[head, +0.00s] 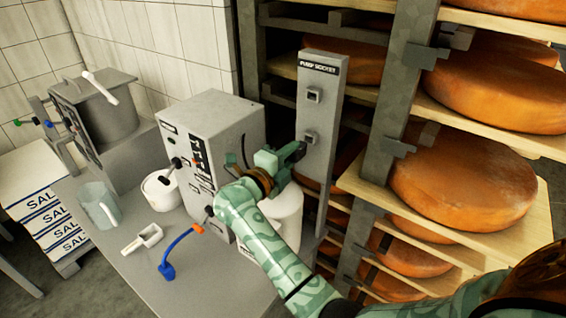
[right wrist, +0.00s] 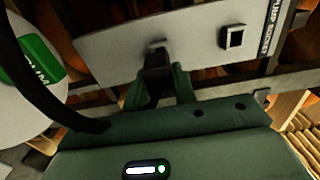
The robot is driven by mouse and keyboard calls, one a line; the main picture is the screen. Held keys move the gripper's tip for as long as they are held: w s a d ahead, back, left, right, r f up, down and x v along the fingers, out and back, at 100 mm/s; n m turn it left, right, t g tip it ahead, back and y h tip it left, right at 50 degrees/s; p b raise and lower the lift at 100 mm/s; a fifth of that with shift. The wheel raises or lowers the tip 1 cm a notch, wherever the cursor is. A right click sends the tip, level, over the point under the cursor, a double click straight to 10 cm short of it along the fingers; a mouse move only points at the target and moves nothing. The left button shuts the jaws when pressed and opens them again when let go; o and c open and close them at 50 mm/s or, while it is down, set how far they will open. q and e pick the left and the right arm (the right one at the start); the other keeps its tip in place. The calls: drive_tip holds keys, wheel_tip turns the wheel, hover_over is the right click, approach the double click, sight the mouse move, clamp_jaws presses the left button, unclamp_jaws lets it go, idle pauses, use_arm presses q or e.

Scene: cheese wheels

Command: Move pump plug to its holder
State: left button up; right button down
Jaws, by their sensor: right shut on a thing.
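The pump socket panel (head: 322,75) is a tall grey board with a dark label at its top. It carries an upper socket (head: 313,95) and a lower socket (head: 309,137). My right gripper (head: 296,152) is beside the panel at the lower socket's height. It is shut on the dark pump plug (right wrist: 157,74), whose far end is at the lower socket in the right wrist view. I cannot tell whether the plug is seated or just in front. A black cable (right wrist: 38,85) curves at the left there. The upper socket (right wrist: 235,37) is empty. My left gripper is not in view.
A grey control box (head: 212,115) stands on the table (head: 140,272) left of the gripper. A white container (head: 285,212) is below my forearm. Cheese wheels (head: 460,180) fill the right-hand shelves.

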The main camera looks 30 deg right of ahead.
drive_tip(key=shift+w+d, duration=0.2)
drive_tip(key=shift+d, duration=0.3)
drive_tip(key=shift+r+p, duration=0.1)
drive_tip(key=shift+p, duration=0.55)
idle(1.3)
drive_tip(key=shift+x, duration=1.45)
drive_tip(key=c, duration=1.1)
unclamp_jaws()
drive_tip(key=shift+o, duration=0.2)
drive_tip(key=shift+a, duration=0.15)
